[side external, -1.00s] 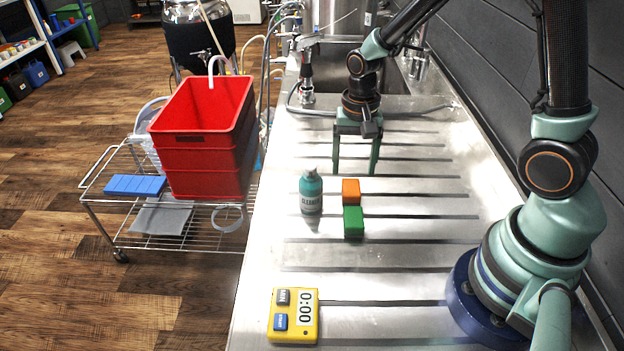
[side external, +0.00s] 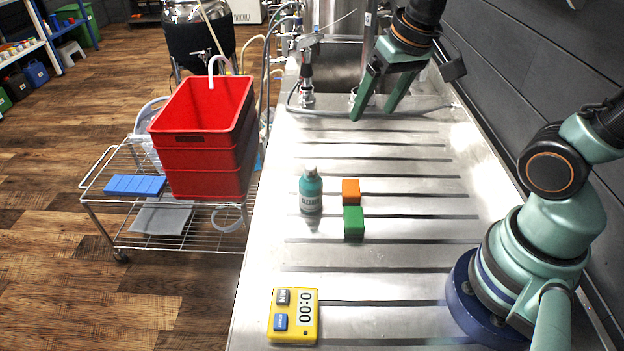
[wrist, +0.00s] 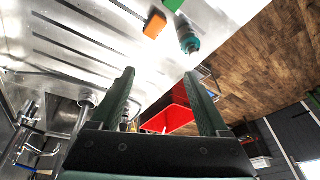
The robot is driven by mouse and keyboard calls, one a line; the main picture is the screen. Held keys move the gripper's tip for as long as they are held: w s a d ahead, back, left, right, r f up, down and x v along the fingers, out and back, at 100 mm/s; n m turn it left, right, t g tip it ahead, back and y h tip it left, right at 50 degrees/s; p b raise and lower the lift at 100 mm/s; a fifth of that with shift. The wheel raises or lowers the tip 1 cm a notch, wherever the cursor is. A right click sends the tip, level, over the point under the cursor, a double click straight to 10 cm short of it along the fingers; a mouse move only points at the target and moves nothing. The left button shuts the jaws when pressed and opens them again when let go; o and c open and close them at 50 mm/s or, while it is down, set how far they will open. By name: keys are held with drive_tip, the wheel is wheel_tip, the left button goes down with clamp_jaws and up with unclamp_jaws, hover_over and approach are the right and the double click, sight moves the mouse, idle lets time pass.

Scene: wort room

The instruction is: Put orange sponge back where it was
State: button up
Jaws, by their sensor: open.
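The orange sponge (side external: 351,191) is a small block on the metal drainboard, just behind the green sponge (side external: 354,222) and beside the teal cleaner bottle (side external: 311,191). The orange sponge also shows in the wrist view (wrist: 155,25), near the top, with the bottle (wrist: 188,38) to its right. My gripper (side external: 372,115) is open and empty, raised near the sink end of the drainboard, well behind and apart from the sponges. Its two fingers (wrist: 160,85) show spread in the wrist view with nothing between them.
A yellow timer (side external: 293,316) lies at the front of the drainboard (side external: 400,270). A sink (side external: 345,62) with a tap is at the back. A wire cart (side external: 180,235) with a red crate (side external: 205,140) and blue sponge (side external: 134,186) stands left.

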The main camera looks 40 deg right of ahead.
drive_tip(key=s+r+n+t, duration=0.1)
drive_tip(key=s+r+n, duration=0.1)
drive_tip(key=n, duration=0.1)
drive_tip(key=shift+s+a+r+t, duration=0.15)
drive_tip(key=shift+s+r+t, duration=0.1)
drive_tip(key=shift+t, duration=0.15)
drive_tip(key=shift+c, duration=0.3)
